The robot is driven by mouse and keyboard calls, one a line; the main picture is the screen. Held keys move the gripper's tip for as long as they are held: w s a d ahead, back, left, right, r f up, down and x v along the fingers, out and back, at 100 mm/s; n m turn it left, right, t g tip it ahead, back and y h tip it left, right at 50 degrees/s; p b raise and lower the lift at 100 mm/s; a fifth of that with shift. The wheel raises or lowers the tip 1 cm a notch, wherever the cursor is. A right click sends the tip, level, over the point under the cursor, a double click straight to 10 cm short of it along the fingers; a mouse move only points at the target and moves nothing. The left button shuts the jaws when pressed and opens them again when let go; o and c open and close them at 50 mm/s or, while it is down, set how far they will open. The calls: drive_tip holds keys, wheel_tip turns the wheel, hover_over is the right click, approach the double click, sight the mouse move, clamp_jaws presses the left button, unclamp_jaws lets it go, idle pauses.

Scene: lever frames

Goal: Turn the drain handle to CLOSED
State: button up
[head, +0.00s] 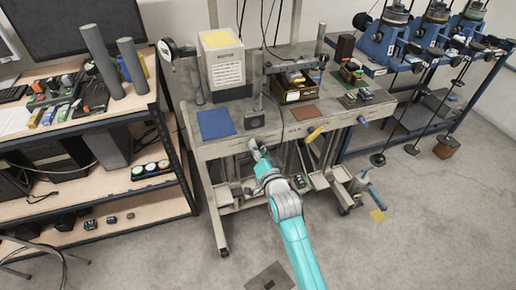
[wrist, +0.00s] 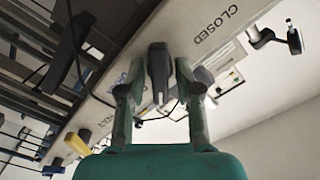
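A dark lever handle (wrist: 159,72) is mounted on the pale front rail of the workbench (wrist: 195,20). In the wrist view it lies between the two fingers of my gripper (wrist: 159,75), with a visible gap on each side. The fingers are apart and nothing is clamped. The word CLOSED (wrist: 216,25) is printed on the rail to the right of the lever. Another label (wrist: 121,80), partly hidden by the left finger, is on the other side. In the head view my gripper (head: 257,148) is at the bench's front edge, and the lever cannot be made out there.
A yellow handle (head: 315,134) and a blue handle (head: 362,121) stick out farther right along the bench front. A blue mat (head: 215,124) and a brown mat (head: 305,112) lie on top. A shelf unit (head: 100,190) stands left. The floor in front is mostly clear.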

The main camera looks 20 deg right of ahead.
clamp_jaws()
drive_tip(key=shift+n, duration=0.3)
drive_tip(key=n, duration=0.3)
drive_tip(key=shift+a, duration=0.1)
drive_tip(key=n, duration=0.9)
drive_tip(key=shift+a+n, duration=0.2)
drive_tip(key=shift+n, duration=0.1)
drive_tip(key=shift+a+n, duration=0.1)
drive_tip(key=shift+n, duration=2.2)
